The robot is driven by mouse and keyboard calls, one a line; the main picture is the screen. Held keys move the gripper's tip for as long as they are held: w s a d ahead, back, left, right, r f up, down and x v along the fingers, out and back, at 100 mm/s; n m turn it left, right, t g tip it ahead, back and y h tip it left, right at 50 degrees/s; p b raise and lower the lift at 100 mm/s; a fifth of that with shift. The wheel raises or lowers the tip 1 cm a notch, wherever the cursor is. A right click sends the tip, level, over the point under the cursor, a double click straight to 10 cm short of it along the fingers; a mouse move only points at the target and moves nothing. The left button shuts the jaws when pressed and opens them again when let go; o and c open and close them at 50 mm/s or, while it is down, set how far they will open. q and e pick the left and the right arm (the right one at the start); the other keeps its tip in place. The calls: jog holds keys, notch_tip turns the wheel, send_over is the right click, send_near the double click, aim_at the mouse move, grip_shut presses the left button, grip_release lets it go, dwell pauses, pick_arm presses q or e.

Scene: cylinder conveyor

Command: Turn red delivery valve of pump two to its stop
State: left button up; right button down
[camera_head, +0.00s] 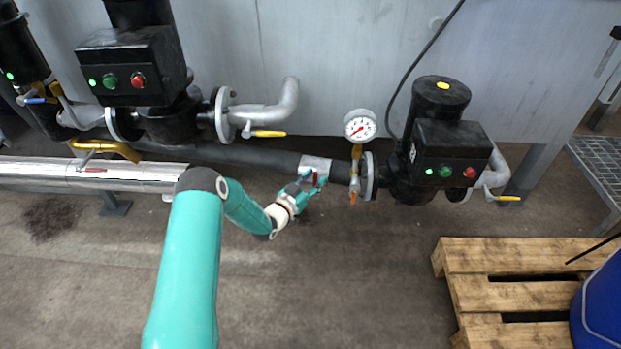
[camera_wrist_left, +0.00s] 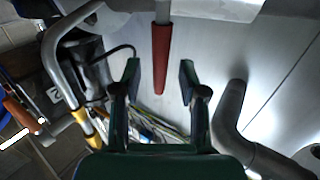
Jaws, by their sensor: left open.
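The red valve handle (camera_wrist_left: 161,58) hangs down between the two fingers of my left gripper (camera_wrist_left: 160,78) in the left wrist view. The fingers stand apart on either side of it, with a visible gap on both sides. In the head view my left gripper (camera_head: 314,181) is open at the dark horizontal pipe, left of the gauge; the handle is small there and largely masked by the fingers. A black pump (camera_head: 436,150) with green and red buttons stands right of it. My right gripper is not in view.
A pressure gauge (camera_head: 360,126) and an orange lever (camera_head: 353,197) are just right of the gripper. Another black pump (camera_head: 135,65) and a shiny pipe (camera_head: 90,172) are at left. A wooden pallet (camera_head: 470,257) and blue drum (camera_head: 600,305) are at right. The front floor is clear.

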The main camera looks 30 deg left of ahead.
pick_arm(q)
jog(key=shift+w, duration=0.4)
grip_shut()
